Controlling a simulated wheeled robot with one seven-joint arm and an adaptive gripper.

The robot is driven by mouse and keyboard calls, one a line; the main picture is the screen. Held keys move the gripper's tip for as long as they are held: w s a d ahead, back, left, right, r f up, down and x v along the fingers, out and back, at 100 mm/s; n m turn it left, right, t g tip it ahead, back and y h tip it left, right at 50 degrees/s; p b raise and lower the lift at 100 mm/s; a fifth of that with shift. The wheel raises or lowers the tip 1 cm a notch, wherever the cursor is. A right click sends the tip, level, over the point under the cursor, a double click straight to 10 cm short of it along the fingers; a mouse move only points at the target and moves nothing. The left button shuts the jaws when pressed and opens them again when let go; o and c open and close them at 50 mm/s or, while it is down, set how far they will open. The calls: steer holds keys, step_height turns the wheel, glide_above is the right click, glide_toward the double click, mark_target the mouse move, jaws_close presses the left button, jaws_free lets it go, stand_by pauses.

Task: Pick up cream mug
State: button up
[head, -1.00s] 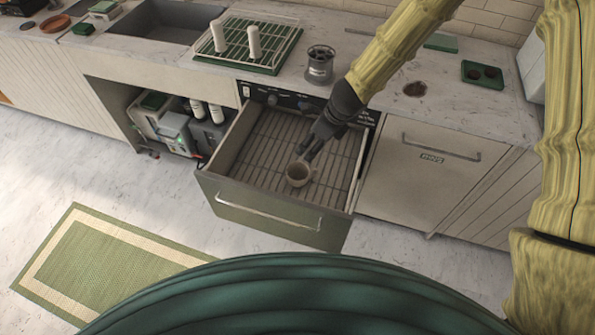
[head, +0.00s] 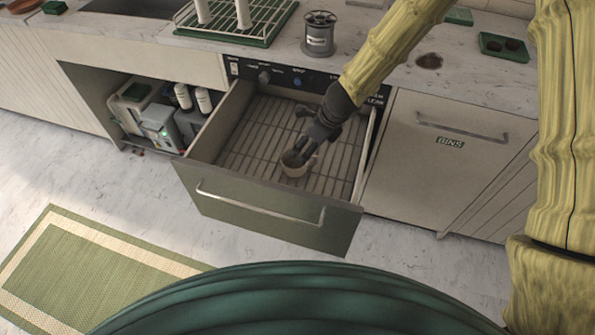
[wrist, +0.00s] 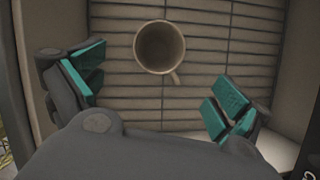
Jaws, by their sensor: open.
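The cream mug (head: 295,164) stands upright on the slatted floor of the open drawer (head: 255,204). In the wrist view the mug (wrist: 160,47) is seen from above, empty inside, with its handle toward the lower right. My gripper (head: 302,147) reaches down into the drawer right at the mug and hides part of it in the head view. In the wrist view my gripper (wrist: 155,90) is open, its teal pads wide apart. The mug lies ahead of and between the two fingers, with no contact visible.
The drawer walls surround the mug; a side wall (wrist: 294,75) stands close on the right in the wrist view. Above the drawer is a counter with a dish rack (head: 238,36) and a grey canister (head: 319,35). A closed bin door (head: 450,155) is to the right.

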glide_toward(296, 159)
steer(key=shift+s+a+f, duration=0.3)
steer(key=shift+a+f, duration=0.25)
steer(key=shift+f, duration=0.25)
steer(key=shift+s+a+f, duration=0.3)
steer(key=shift+a+f, duration=0.25)
steer(key=shift+f, duration=0.2)
steer(key=shift+s+a+f, duration=0.3)
steer(key=shift+a+f, duration=0.25)
steer(key=shift+f, duration=0.25)
steer(key=c, duration=1.2)
steer(key=shift+c, duration=0.4)
steer(key=shift+r, duration=0.15)
